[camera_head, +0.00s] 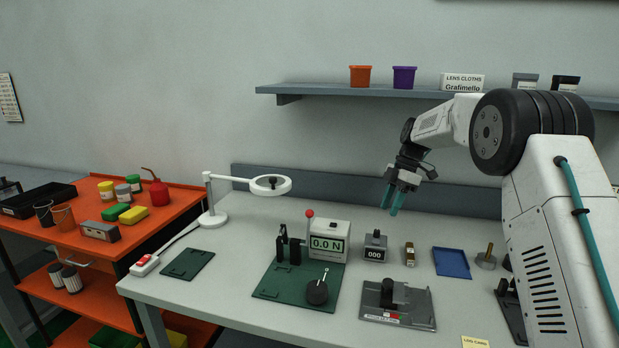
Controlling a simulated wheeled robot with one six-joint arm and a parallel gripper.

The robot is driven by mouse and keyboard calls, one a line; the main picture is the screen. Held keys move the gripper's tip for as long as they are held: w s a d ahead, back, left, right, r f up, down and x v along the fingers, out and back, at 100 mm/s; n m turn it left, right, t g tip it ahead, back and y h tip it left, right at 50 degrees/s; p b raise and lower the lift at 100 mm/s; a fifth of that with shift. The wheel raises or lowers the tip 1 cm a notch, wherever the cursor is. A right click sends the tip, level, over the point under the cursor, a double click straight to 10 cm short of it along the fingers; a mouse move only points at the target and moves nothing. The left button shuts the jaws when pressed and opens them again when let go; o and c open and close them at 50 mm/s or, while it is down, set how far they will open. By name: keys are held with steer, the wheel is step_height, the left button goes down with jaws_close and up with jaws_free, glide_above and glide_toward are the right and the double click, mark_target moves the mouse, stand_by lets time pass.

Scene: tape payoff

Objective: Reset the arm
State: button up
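My arm rises at the right of the view and reaches left over the bench. My gripper (391,203) hangs in the air above the back of the bench, pointing down with teal fingertips. The fingertips look a little apart, with nothing visible between them. It is clear of the shelf and of the things on the bench below.
The bench (221,298) holds a force gauge (329,241) on a green plate, a counter (375,247), a blue tray (452,263), a grey fixture (413,309) and a magnifier lamp (270,185). A shelf (330,90) runs behind. An orange cart (98,238) stands left.

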steer(key=s+r+m+t+h, duration=0.1)
steer(key=s+m, duration=0.9)
steer(key=s, duration=1.5)
steer(key=s+r+m+t+h, duration=0.2)
steer(key=s+r+m, duration=0.4)
steer(key=s, duration=2)
steer(key=m+h, duration=0.1)
steer(key=m, duration=0.3)
steer(key=shift+a, duration=0.4)
